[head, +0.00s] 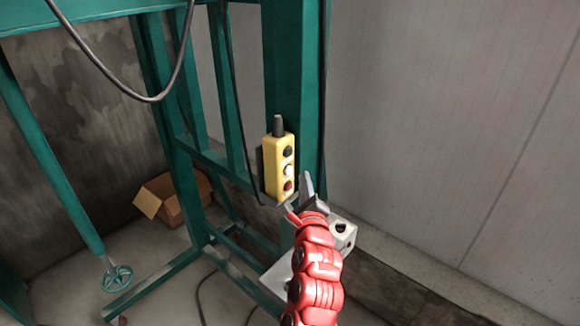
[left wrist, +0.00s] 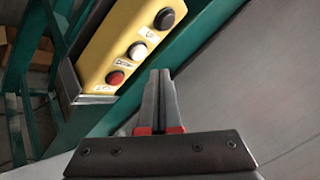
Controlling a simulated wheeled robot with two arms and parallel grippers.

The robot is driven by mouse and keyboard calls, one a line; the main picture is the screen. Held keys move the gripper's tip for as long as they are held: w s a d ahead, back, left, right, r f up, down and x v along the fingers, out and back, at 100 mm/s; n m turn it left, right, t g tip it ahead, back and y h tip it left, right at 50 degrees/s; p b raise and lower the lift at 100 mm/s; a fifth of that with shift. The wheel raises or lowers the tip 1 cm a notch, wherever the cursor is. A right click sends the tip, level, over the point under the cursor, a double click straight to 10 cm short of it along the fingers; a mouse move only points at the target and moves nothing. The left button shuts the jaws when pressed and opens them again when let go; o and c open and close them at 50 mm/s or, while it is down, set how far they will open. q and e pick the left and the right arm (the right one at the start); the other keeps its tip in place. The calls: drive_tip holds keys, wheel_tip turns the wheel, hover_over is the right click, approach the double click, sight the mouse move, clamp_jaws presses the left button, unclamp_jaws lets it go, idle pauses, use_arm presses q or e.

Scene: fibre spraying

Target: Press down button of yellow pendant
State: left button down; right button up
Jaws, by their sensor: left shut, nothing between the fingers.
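My left gripper (head: 307,179) is shut and empty, just right of the pendant's lower end. In the left wrist view its fingertips (left wrist: 160,77) point up, right of the red button (left wrist: 116,78), and appear apart from it. My right gripper is not in view.
A green steel frame (head: 292,75) stands behind the pendant. A pale grey box with a black knob (head: 343,231) sits behind my left wrist. An open cardboard box (head: 172,199) lies on the floor at left. Dark cables hang nearby. A grey wall (head: 440,120) fills the right.

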sight(289, 170)
use_arm(q)
drive_tip(key=shift+w+a, duration=0.45)
drive_tip(key=shift+a, duration=0.2)
idle(1.3)
drive_tip(key=shift+p, duration=0.3)
drive_tip(key=shift+w+a+p, duration=0.25)
drive_tip(key=shift+a+p, duration=0.1)
